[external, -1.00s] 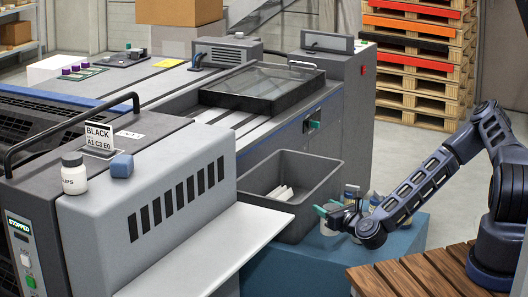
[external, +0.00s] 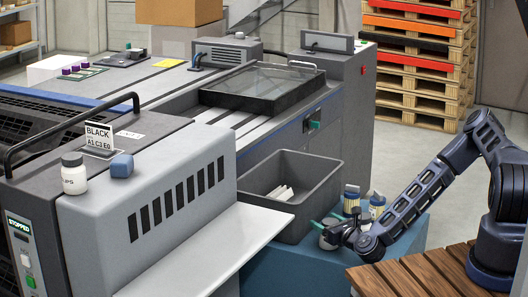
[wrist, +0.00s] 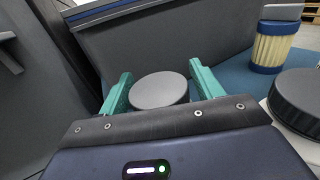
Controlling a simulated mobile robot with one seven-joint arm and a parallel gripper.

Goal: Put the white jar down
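The white jar (external: 327,241) is low over the blue stand (external: 290,268), beside the grey bin. Its round grey lid (wrist: 159,90) shows from above in the wrist view and hides most of the jar's body. My gripper (external: 328,228) has its teal fingers on either side of the jar, close against it; in the wrist view the fingers (wrist: 160,82) flank the lid. It looks shut on the jar. I cannot tell whether the jar's bottom touches the stand.
A dark-lidded jar (wrist: 298,98) is close on the right in the wrist view. The grey bin (external: 315,190) is beside the gripper. Another white jar (external: 74,176) stands on the press.

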